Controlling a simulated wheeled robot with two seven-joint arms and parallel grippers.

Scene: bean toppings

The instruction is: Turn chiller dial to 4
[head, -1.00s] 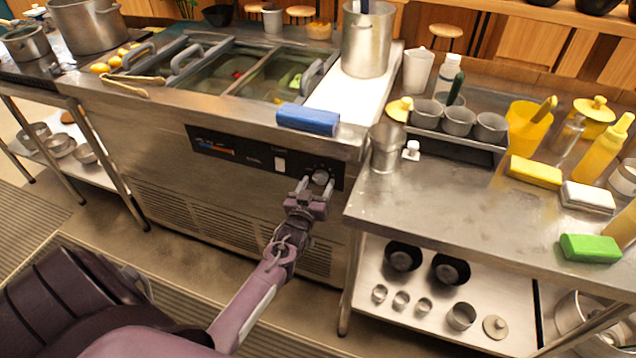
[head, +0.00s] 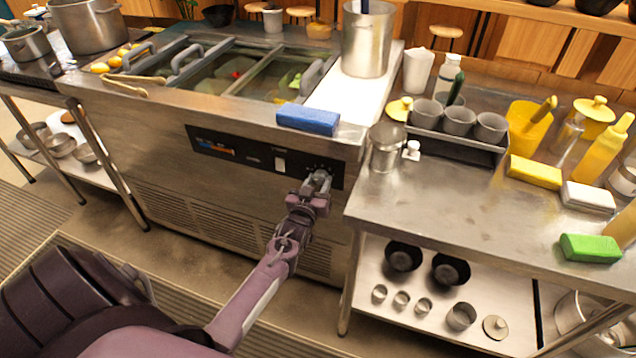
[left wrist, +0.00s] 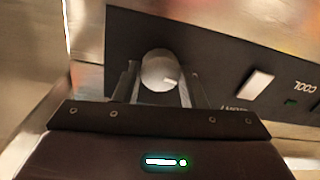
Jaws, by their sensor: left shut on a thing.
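The chiller (head: 225,185) is a steel unit with a black control panel (head: 225,148) on its front. The round silver dial (left wrist: 160,72) sits at one end of that panel. My left gripper (head: 317,182) is at the dial, with its two fingers on either side of it, shut on it. In the left wrist view the dial shows between the fingertips. In the head view the gripper covers most of the dial. The dial's numbers and setting cannot be read. My right gripper is not in view.
A white switch (left wrist: 257,85) is beside the dial on the panel. A blue sponge (head: 308,119) lies on the chiller's top edge above the dial. A steel table (head: 440,200) stands close on the right. The floor in front is clear.

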